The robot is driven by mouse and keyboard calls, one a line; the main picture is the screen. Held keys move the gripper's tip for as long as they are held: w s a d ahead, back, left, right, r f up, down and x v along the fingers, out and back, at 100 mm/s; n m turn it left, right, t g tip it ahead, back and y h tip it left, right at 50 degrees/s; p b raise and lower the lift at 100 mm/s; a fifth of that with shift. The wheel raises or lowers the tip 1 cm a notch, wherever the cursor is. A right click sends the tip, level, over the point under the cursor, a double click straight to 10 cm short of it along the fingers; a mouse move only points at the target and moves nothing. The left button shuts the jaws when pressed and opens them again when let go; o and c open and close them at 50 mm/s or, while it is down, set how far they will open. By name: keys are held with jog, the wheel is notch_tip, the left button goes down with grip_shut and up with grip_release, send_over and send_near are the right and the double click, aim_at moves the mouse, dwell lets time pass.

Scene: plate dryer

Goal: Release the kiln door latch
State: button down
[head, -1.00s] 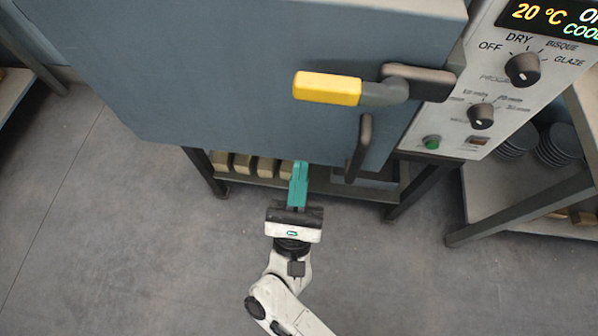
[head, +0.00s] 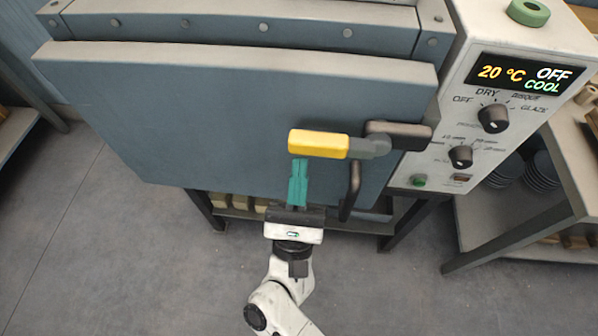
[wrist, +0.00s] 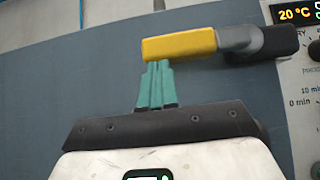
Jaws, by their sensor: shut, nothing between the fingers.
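The kiln door (head: 230,115) is a blue-grey panel that looks closed. Its latch has a yellow grip (head: 318,144) pointing left, lying about level, with a grey pivot and a dark catch (head: 398,136) on the right. My gripper (head: 299,163) has teal fingers, shut and empty, just below the yellow grip near its left end. In the wrist view the yellow grip (wrist: 180,45) is right above the fingertips (wrist: 158,66). I cannot tell whether they touch it.
A dark vertical door handle (head: 350,190) stands right of my fingers. The control panel (head: 515,85) on the right reads 20 °C, OFF, COOL. A shelf with stacked plates (head: 525,172) is at the right. The floor at left is clear.

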aim_at(306, 134)
jog(key=shift+m+b, duration=0.3)
jog(key=shift+m, duration=0.1)
jog(key=shift+a+r+m+h+b, duration=0.1)
jog(key=shift+r+m+h+b, duration=0.25)
jog(key=shift+m+h, duration=0.4)
jog(key=shift+r+h, duration=0.15)
jog(key=shift+h, duration=0.5)
jog(key=m+h+b, duration=0.1)
jog(key=r+m+g+h+b, duration=0.1)
jog(key=m, duration=0.1)
jog(key=m+h+b, duration=0.1)
jog(key=shift+a+r+m+h, duration=0.25)
jog(key=shift+r+m+h, duration=0.05)
jog(key=shift+r+m, duration=0.05)
jog(key=r+m+g+h+b, duration=0.2)
jog(key=m, duration=0.2)
jog(key=d+r+m+g+h+b, duration=0.1)
jog(key=r+m+g+h+b, duration=0.2)
jog(key=m, duration=0.1)
jog(key=r+m+g+h+b, duration=0.2)
jog(key=r+m+g+b, duration=0.1)
jog(key=m, duration=0.2)
jog(key=shift+d+h, duration=0.3)
jog(key=shift+h, duration=0.1)
jog(key=shift+d+r+m+g+b, duration=0.35)
jog(key=shift+r+m+g+b, duration=0.15)
jog(key=shift+m+g, duration=0.1)
jog(key=shift+d+r+m+g+b, duration=0.3)
jog(key=shift+r+m+g+b, duration=0.2)
jog(key=shift+g, duration=0.1)
